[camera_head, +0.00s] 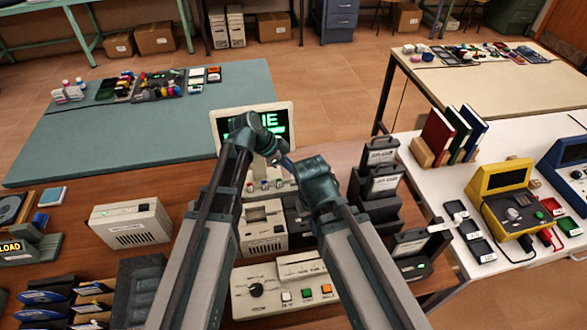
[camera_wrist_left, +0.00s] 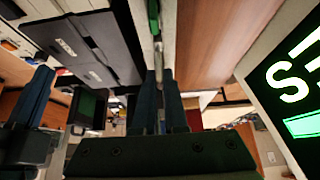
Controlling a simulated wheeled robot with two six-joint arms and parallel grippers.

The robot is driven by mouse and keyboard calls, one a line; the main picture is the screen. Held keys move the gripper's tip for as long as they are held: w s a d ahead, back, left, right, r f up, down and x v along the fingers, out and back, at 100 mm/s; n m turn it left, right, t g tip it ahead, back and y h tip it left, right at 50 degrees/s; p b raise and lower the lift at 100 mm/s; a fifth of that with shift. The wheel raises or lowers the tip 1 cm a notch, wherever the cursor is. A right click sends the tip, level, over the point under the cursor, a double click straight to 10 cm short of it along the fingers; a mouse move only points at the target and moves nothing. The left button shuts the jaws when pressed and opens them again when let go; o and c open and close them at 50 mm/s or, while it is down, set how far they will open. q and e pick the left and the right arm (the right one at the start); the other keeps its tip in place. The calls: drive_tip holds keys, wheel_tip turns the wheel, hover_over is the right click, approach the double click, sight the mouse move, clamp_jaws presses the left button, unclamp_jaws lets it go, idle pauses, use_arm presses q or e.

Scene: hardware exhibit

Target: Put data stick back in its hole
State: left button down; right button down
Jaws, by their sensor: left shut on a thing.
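My left gripper (camera_head: 284,163) is in front of the monitor, partly hidden by my arms in the head view. In the left wrist view its blue fingers (camera_wrist_left: 160,80) are close together on a thin data stick (camera_wrist_left: 157,52). The stick is metallic, with a green part (camera_wrist_left: 153,15) at the top of the picture. In the head view the stick cannot be made out. Small coloured pieces (camera_head: 265,186) stand in a row below the monitor. I cannot pick out the stick's hole. My right gripper is near the left one, mostly hidden behind its own wrist (camera_head: 312,177); its fingers cannot be made out clearly.
The monitor (camera_head: 225,118) with green text stands close behind my grippers. A beige device (camera_head: 263,228), dark card racks (camera_head: 375,205) and a control panel (camera_head: 283,290) crowd the brown desk. A beige speaker-like box (camera_head: 131,224) is left. The green mat (camera_head: 90,135) has free room.

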sight(293, 178)
use_arm(q)
drive_tip(key=shift+f+b, duration=1.65)
drive_tip(key=shift+f, duration=0.15)
drive_tip(key=c, duration=0.9)
unclamp_jaws()
drive_tip(key=shift+r, duration=0.1)
wheel_tip(293, 178, up, 8)
drive_tip(key=p, duration=0.8)
